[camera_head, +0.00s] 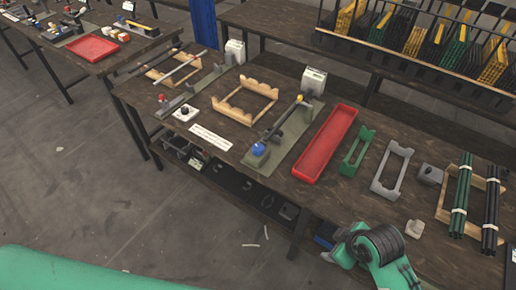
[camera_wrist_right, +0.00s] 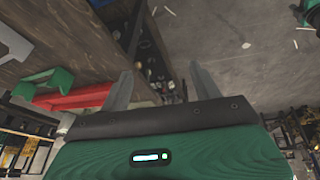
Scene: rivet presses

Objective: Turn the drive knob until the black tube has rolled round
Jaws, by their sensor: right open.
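A black round knob on a white plate (camera_head: 185,112) lies on the bench at the left. A grey-green base (camera_head: 284,141) carries a dark rod (camera_head: 284,119) with a blue ball knob (camera_head: 258,149) at its near end. I cannot tell which knob is the drive knob. A tied bundle of black tubes (camera_head: 491,215) lies at the far right. My right gripper (camera_head: 338,251) is at the bench's front edge, apart from both knobs. In the right wrist view its two fingers (camera_wrist_right: 160,88) are spread with nothing between them. My left gripper is out of view.
A long red tray (camera_head: 326,142), a green cradle (camera_head: 358,151) and a grey cradle (camera_head: 391,167) stand between the knobs and the tube bundles. A wooden frame (camera_head: 245,101) sits farther left. A lower shelf below the bench edge holds dark parts. Open floor lies at the front left.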

